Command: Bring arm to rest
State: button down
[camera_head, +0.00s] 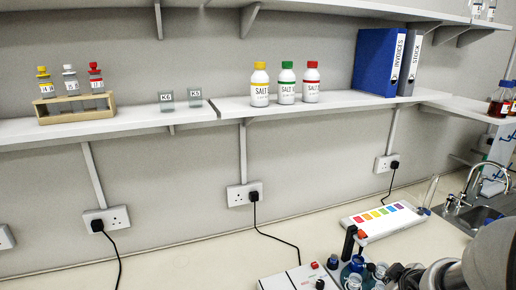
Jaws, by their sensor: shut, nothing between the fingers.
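My arm (490,258) enters at the bottom right corner, a grey rounded link in front of the bench and sink. My gripper (396,273) shows small and partly cut off at the bottom edge, pointing left. It looks shut, with nothing seen held in it. It is close to a dark round holder (345,272) with small clear cups; whether they touch cannot be told.
A white device with knobs (290,280) stands left of the holder. A colour-striped white box (385,220) lies behind. A sink tap (465,190) is at right. A shelf (230,110) above carries bottles, a wooden rack and binders. The bench's left part is clear except cables.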

jog(key=s+a+r+m+g+y+b, duration=0.1)
jog(key=s+a+r+m, duration=0.2)
jog(key=s+a, duration=0.7)
jog(key=s+a+r+m+g+y+b, duration=0.1)
jog(key=s+a+r, duration=0.4)
jog(key=s+a, duration=0.5)
jog(key=shift+s+m+g+y+b, duration=0.4)
jog(key=shift+s+m+g+b, duration=0.25)
jog(key=shift+m, duration=0.45)
